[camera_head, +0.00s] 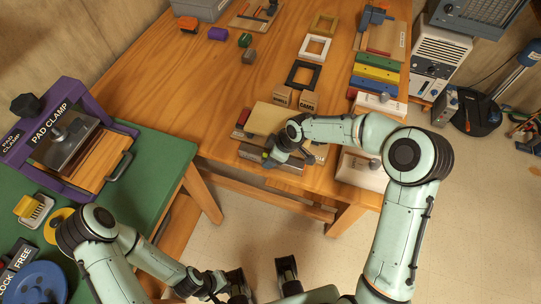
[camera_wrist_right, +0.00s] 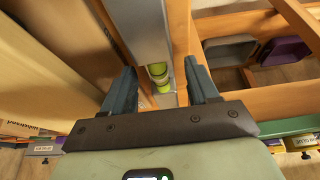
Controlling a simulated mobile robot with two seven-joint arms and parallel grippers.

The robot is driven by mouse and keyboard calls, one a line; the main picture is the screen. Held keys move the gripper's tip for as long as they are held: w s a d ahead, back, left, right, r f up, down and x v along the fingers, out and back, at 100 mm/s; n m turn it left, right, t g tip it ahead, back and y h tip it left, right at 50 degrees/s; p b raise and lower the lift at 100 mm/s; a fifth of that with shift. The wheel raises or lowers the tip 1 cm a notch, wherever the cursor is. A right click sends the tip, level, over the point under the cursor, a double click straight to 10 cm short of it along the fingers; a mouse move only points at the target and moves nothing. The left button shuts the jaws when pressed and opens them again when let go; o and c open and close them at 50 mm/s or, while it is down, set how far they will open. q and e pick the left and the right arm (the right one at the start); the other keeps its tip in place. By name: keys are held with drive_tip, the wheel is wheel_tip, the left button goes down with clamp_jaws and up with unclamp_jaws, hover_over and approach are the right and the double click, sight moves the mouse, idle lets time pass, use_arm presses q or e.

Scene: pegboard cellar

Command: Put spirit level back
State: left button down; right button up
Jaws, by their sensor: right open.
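The spirit level (camera_wrist_right: 140,30) is a long grey bar with a yellow-green vial (camera_wrist_right: 159,73) in the right wrist view. It runs between the two fingers of my right gripper (camera_wrist_right: 165,88), which is open, with visible gaps beside the bar. In the head view my right gripper (camera_head: 273,158) is at the front edge of the wooden table, over a grey bar (camera_head: 284,166); the arm and hand hide part of it. My left gripper (camera_head: 212,285) is low in the head view, away from the tables; its fingers are too small to judge.
A tan block (camera_head: 265,119) and two small wooden cubes (camera_head: 307,101) stand behind the right gripper. Coloured bars (camera_head: 375,74) and frames lie farther back. A purple pad clamp (camera_head: 68,140) stands on the green table (camera_head: 160,165). Floor shows between the tables.

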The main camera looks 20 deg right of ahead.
use_arm(q)
drive_tip(key=shift+r+p, duration=0.6)
use_arm(e)
drive_tip(key=v, duration=1)
drive_tip(key=shift+r, duration=0.4)
drive_tip(key=shift+s+d, duration=0.1)
